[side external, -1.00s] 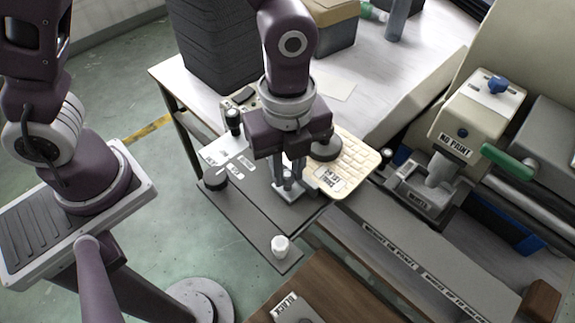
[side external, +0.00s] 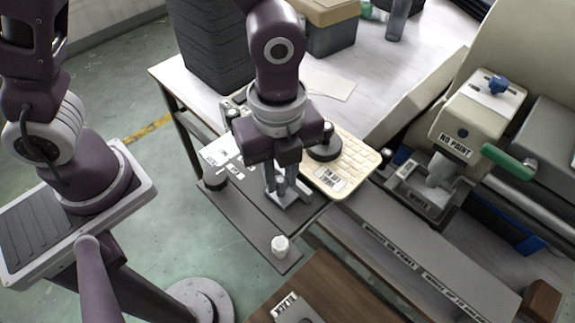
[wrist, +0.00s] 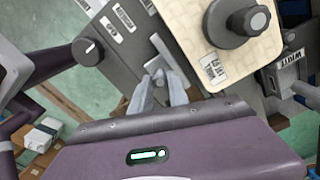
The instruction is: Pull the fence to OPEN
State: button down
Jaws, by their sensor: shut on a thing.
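The fence (side external: 297,217) is a light grey metal piece on the dark grey panel (side external: 238,212) in the side view. In the wrist view it appears as a pale metal strip (wrist: 170,54) running up from the fingers. My gripper (side external: 283,194) is down at the fence and shut on its upright part; the fingers hide most of that part. The fingers also show in the wrist view (wrist: 160,86).
A black knob (side external: 215,179) and a white knob (side external: 280,246) stand on the panel.

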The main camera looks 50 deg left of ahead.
jog(key=s, duration=0.5)
jog(key=shift+s, duration=0.3)
jog(key=c, duration=1.3)
grip_release()
jog(key=shift+o, duration=0.2)
notch_tip(320, 180, up, 7)
jog(key=shift+r, duration=0.1)
